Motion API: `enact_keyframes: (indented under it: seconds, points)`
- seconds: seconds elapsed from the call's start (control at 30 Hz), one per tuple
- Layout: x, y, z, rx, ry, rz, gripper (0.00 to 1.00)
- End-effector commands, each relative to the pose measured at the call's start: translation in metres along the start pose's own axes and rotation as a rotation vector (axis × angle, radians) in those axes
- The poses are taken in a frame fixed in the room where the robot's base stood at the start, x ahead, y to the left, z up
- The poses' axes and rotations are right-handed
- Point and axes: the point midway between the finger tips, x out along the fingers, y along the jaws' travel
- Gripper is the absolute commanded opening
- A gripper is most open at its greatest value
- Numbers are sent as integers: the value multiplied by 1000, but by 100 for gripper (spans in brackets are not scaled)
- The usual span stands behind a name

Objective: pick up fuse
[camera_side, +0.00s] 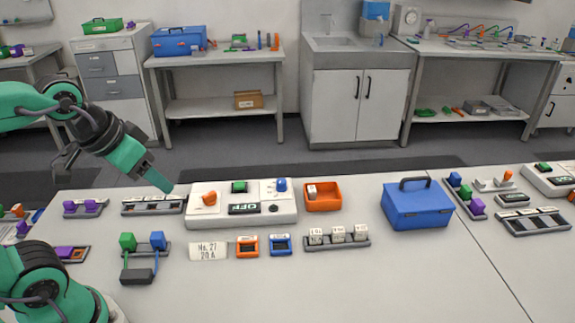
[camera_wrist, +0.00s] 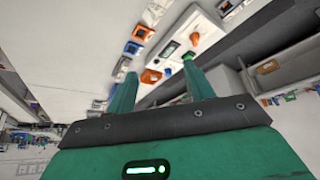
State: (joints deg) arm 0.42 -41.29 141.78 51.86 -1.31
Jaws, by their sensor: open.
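Several small white fuse-like blocks with printed tops stand in a grey rack (camera_side: 336,243) at the front middle of the table; one block is this fuse (camera_side: 338,234). Another white block (camera_side: 311,192) is in the orange bin (camera_side: 324,207). The print is too small to read surely. A white card (camera_side: 208,251) reads "No. 27 20 A". My gripper (camera_side: 162,182) is open and empty, above the table at the left, left of the cycler and well apart from the rack. Both fingers show apart in the wrist view (camera_wrist: 159,70).
The white cycler (camera_side: 240,218), with orange and blue knobs and an "OFF" display, stands right of my gripper. A blue toolbox (camera_side: 418,208) stands right of the orange bin. Free table lies along the front.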

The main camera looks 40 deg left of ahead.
Motion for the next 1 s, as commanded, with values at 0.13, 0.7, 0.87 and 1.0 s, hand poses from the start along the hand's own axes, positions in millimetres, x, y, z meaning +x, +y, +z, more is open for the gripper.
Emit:
enact_keyframes:
  seconds: [0.13,0.7,0.87,1.0]
  points:
    - [1,5,-16,-33,-24,7,53]
    - [33,47,-115,-258,-170,15,53]
    - [52,64,-140,-322,-212,5,53]
    - [71,80,-159,-377,-247,-6,53]
